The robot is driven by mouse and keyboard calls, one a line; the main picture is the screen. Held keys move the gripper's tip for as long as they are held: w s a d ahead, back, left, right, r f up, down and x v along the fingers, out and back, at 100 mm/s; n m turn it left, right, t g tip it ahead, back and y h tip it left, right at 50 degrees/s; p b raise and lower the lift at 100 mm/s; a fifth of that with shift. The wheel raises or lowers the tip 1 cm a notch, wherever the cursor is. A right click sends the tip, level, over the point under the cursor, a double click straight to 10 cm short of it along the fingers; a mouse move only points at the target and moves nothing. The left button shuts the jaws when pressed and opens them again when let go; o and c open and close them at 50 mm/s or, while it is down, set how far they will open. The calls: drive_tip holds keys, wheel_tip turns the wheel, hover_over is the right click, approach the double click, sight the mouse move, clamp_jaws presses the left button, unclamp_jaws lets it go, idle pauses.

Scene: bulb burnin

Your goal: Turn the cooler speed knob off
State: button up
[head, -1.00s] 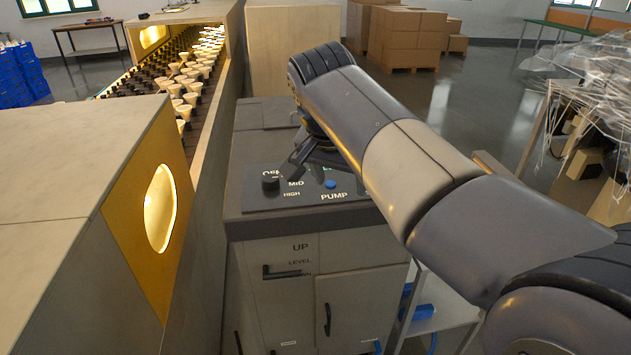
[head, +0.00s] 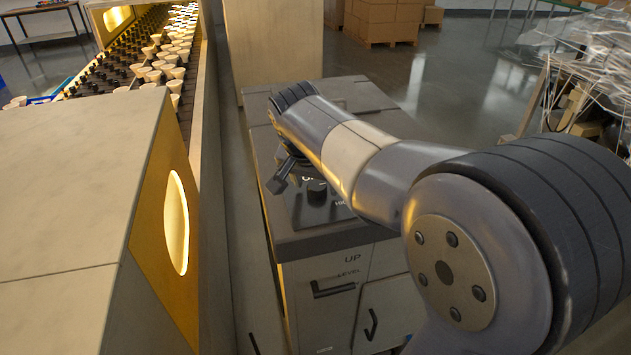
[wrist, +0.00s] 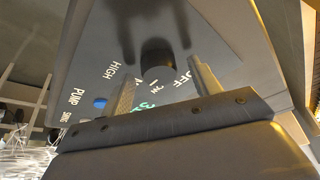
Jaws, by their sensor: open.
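The cooler speed knob is a black round knob (head: 316,191) on the dark control panel (head: 312,214) on top of the grey cabinet. In the wrist view the knob (wrist: 157,60) stands just beyond the gap between the fingers, with OFF and HIGH printed around it. Which setting it points to is unclear. My gripper (head: 283,178) is over the panel, just left of the knob in the head view. In the wrist view my gripper (wrist: 164,88) is open, its two fingers apart and nothing held. My arm hides part of the panel.
A blue button (wrist: 100,102) marked PUMP sits on the same panel. The cabinet front has a lever (head: 333,289) marked UP and LEVEL. A conveyor with bulbs (head: 158,60) runs along the left behind a yellow-faced housing (head: 160,225). Cartons (head: 382,22) stand at the back.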

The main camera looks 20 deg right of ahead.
drive_tip(key=shift+f, duration=0.15)
drive_tip(key=c, duration=1)
